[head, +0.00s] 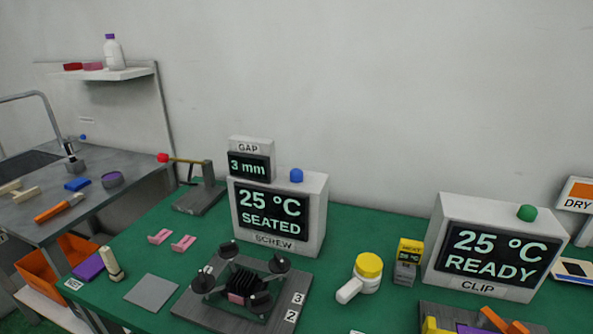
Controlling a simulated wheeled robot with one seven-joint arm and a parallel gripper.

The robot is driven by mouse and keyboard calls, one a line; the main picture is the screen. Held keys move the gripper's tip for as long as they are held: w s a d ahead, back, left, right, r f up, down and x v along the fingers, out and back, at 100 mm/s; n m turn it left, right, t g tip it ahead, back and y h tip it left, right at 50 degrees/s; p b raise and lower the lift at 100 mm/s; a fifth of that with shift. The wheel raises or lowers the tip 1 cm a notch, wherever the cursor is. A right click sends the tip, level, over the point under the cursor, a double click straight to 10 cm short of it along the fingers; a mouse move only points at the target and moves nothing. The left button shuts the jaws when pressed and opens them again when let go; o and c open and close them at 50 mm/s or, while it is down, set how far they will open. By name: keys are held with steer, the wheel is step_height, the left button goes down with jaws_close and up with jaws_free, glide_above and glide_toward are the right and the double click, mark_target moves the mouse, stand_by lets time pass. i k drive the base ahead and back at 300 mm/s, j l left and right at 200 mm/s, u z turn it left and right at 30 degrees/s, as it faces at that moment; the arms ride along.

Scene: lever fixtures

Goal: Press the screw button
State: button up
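The screw station (278,215) is a white box labelled SCREW near the back of the green table. Its screen reads 25 °C SEATED. A blue button (296,175) stands on its top, toward the right. A smaller box (250,158) labelled GAP, reading 3 mm, is at its upper left. In front lies a grey fixture plate (210,312) with a black finned part and several dark knobs, marked 3 and 2. My gripper is not in view.
A CLIP box (490,250) with a green button (526,212) stands at right, reading READY. A yellow-lidded jar (368,268) sits between. A red-tipped lever fixture (195,185) is left of the screw box. A sink counter (75,215) is far left.

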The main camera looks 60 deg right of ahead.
mark_target(295, 175)
steer(key=z, duration=0.4)
steer(key=i+z, duration=0.15)
steer(key=z, duration=0.25)
steer(key=i+z, duration=0.1)
steer(key=z, duration=0.65)
steer(key=i+j, duration=0.05)
